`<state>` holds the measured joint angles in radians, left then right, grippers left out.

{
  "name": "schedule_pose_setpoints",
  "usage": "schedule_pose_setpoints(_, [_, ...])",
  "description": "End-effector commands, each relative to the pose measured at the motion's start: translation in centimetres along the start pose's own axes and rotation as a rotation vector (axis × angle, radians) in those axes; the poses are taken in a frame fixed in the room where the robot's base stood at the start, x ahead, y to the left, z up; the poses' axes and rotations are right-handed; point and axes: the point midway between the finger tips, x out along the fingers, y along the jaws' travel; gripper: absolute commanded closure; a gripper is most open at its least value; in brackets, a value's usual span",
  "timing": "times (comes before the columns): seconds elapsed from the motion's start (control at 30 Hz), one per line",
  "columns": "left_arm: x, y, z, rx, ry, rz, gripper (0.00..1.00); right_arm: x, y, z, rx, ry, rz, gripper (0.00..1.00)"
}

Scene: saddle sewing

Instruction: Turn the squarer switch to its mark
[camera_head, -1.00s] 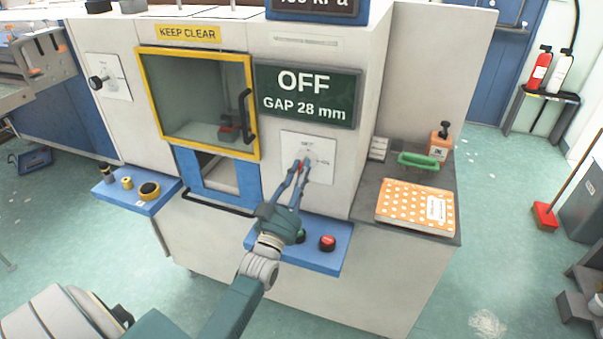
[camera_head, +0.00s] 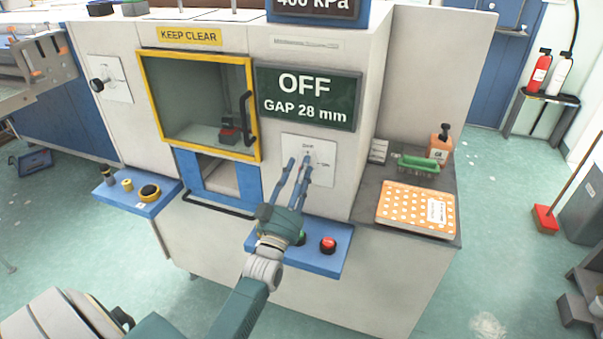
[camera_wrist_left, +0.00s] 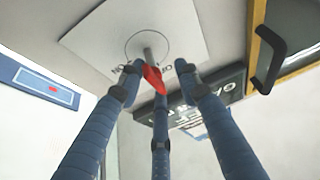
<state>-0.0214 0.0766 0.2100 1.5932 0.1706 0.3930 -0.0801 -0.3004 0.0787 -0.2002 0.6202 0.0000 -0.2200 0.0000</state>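The switch (camera_wrist_left: 152,72) sits on a white plate (camera_head: 322,149) on the machine's front, below the dark display (camera_head: 308,95) reading "OFF" and "GAP 28 mm". In the left wrist view it has a grey stem and a red pointed part. A circle and lettering lie around it, partly hidden by my fingers. My left gripper (camera_head: 299,168) is in front of the plate with its fingers spread. In the left wrist view the fingertips (camera_wrist_left: 158,72) stand around the switch, with gaps visible between them and it. My right gripper is in neither view.
A blue ledge with a red button (camera_head: 328,245) lies below the plate. A yellow-framed window (camera_head: 200,105) with a black handle is to the left. A dark side counter at right holds an orange dotted book (camera_head: 415,208), a green item (camera_head: 418,165) and a bottle (camera_head: 439,145).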

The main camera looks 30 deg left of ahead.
Motion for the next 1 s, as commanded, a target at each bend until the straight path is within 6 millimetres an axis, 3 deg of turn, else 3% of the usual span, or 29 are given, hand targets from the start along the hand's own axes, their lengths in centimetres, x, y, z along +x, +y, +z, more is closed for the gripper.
schedule_pose_setpoints(0.43, [-1.2,0.1,0.7,0.002,-0.016,0.002,0.68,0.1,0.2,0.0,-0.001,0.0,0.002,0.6])
schedule_pose_setpoints(0.8, [-8.6,-0.1,0.7,0.003,-0.017,0.001,0.68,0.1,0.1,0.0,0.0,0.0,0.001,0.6])
schedule_pose_setpoints(1.0, [-11.4,-0.1,0.5,0.002,-0.013,-0.001,0.68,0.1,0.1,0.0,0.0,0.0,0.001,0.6])
